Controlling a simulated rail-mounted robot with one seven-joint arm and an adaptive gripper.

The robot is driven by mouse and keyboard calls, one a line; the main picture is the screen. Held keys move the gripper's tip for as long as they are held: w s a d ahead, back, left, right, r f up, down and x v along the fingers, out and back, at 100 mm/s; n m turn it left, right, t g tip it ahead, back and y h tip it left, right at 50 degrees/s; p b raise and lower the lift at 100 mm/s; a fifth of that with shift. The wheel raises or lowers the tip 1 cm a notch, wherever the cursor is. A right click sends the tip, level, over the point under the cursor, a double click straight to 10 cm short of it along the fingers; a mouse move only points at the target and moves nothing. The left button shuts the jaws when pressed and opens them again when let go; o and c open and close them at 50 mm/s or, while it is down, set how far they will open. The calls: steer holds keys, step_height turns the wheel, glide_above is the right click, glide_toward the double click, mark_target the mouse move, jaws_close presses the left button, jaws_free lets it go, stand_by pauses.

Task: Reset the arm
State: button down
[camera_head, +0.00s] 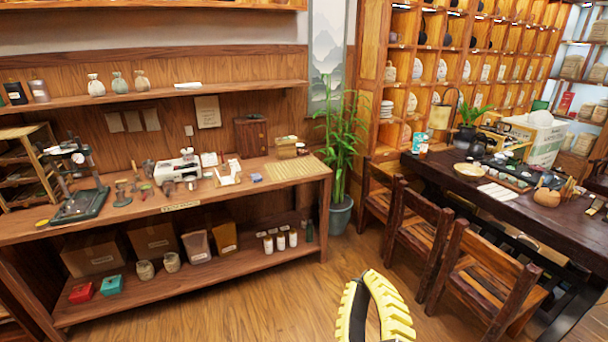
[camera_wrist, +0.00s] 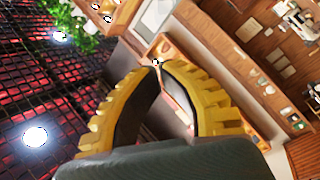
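My gripper (camera_head: 369,277) shows at the bottom centre of the head view, in front of the wooden floor. Its two yellow ribbed fingers curve toward each other and their tips come together. In the wrist view the gripper (camera_wrist: 160,66) also has its fingertips meeting, with a gap only lower down between the fingers. Nothing is held between them. The rest of my arm is out of the head view.
A wooden workbench (camera_head: 300,186) with a press (camera_head: 78,185) and scale stands at left. A potted plant (camera_head: 341,215) stands beside it. Chairs (camera_head: 487,275) and a dark table (camera_head: 450,170) are at right. The floor (camera_head: 270,300) between is clear.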

steer(key=s+a+r+m+t+y, duration=0.1)
steer(key=s+r+m+t, duration=0.2)
steer(key=s+r+m, duration=0.45)
step_height(320, 180, up, 26)
steer(key=w+m+p, duration=0.1)
steer(key=m+p, duration=0.1)
steer(key=p, duration=2.4)
steer(key=shift+r, duration=0.25)
